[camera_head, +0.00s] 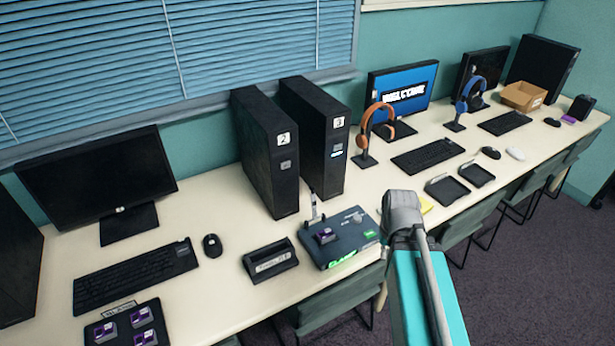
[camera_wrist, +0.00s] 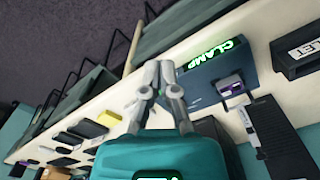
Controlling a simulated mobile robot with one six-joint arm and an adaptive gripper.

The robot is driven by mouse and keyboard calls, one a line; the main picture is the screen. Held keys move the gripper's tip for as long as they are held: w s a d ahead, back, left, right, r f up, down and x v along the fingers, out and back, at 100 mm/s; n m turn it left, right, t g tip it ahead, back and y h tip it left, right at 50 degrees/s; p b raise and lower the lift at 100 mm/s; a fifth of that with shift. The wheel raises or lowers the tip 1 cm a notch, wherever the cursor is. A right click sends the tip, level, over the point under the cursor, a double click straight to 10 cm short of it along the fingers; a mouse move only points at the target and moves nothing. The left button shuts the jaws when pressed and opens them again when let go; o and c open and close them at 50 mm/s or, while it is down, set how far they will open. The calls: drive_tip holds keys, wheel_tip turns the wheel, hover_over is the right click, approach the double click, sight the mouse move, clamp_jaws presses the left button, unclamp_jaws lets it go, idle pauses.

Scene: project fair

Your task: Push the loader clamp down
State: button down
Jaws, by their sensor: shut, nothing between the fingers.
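The loader (camera_head: 347,250) is a flat dark blue-grey box with a green CLAMP label, near the front edge of the desk. Its lever-like clamp (camera_head: 314,207) stands upright at the back left. A purple cartridge (camera_head: 325,235) sits on the loader below the lever. In the wrist view the loader (camera_wrist: 205,82) is right of my gripper, with the purple cartridge (camera_wrist: 231,85) and the pale clamp arm (camera_wrist: 246,120) beyond it. My gripper (camera_wrist: 160,66) is shut and empty, beside the loader. In the head view my arm hides its fingertips.
A black labelled tray (camera_head: 270,262) lies left of the loader. Two black towers (camera_head: 266,150) (camera_head: 316,138) stand behind it. A tray of purple cartridges (camera_head: 125,325) is at front left. An orange headset (camera_head: 375,128), keyboard (camera_head: 428,157) and dark trays (camera_head: 447,190) stand to the right.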

drive_tip(key=shift+w+r, duration=0.1)
idle(0.3)
drive_tip(key=w+a+r+n+t+p, duration=0.1)
drive_tip(key=w+a+r+p, duration=0.4)
drive_tip(key=w+a, duration=0.6)
drive_tip(key=w+a+r+n+t+y+p, duration=0.1)
drive_tip(key=w+a+r+n+p, duration=0.3)
drive_tip(key=w+a, duration=0.7)
drive_tip(key=w+r+t+p, duration=0.1)
drive_tip(key=w+r, duration=0.1)
drive_tip(key=w, duration=0.2)
drive_tip(key=shift+a+r+t+y, duration=0.15)
drive_tip(key=shift+a+t+y, duration=0.1)
drive_tip(key=shift+t+y, duration=0.05)
drive_tip(key=shift+w, duration=0.1)
drive_tip(key=b, duration=0.9)
hover_over(314, 203)
drive_tip(key=w+a, duration=0.2)
drive_tip(key=w, duration=0.1)
wheel_tip(314, 203, down, 9)
drive_tip(key=shift+d+f, duration=0.2)
